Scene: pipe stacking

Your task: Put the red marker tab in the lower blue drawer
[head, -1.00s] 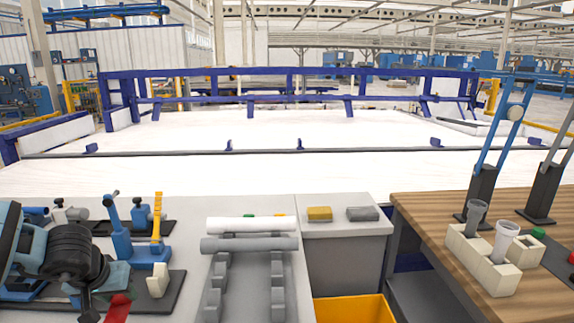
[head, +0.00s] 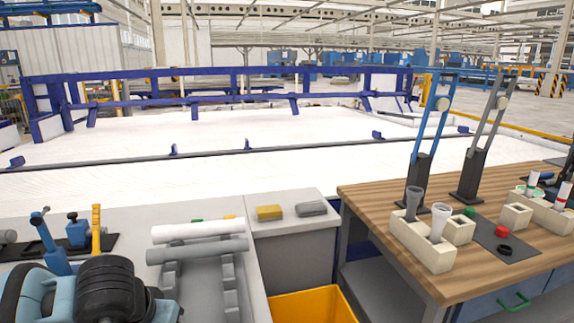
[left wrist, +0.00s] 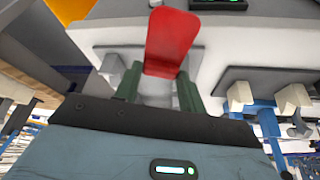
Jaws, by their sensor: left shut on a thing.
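The red marker tab (left wrist: 172,42) is a flat red piece in the left wrist view. My left gripper (left wrist: 158,78) is shut on its lower end, with the tab sticking out beyond the dark green fingers. In the head view only my left arm's wrist shows at the lower left; the fingers and the tab are out of sight. My right gripper is not in view.
The wooden bench (head: 375,200) carries cream blocks with grey cups (head: 438,222), a dark mat with small parts, and tall clamp stands. A yellow bin (head: 312,304) stands between it and the grey counter. Grey and white pipes (head: 198,231) lie on a rack on that counter.

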